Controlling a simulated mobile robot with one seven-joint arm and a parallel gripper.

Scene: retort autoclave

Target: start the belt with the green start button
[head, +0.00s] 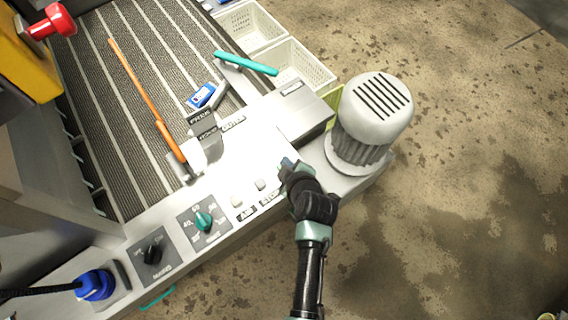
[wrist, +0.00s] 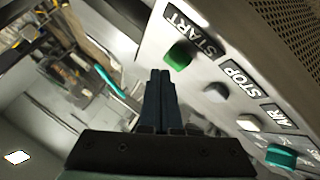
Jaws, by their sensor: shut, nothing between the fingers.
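The green start button (wrist: 179,56) sits on the light panel in the wrist view, beside a black START label (wrist: 194,33). In the head view my gripper hides it. My gripper (wrist: 160,74) is shut and empty, its fingertips just left of and below the button in the wrist view. A gap shows between them in that picture; the height above the panel is hard to tell. In the head view my gripper (head: 288,164) is over the panel's right end. The belt (head: 135,80) is a grey ribbed surface at upper left.
The grey stop button (wrist: 216,91), white air button (wrist: 249,122) and teal knob (wrist: 281,155) line the panel. A motor (head: 370,115) stands right of my gripper. A black knob (head: 152,253) and blue plug (head: 95,285) are at lower left. White crates (head: 300,68) stand behind.

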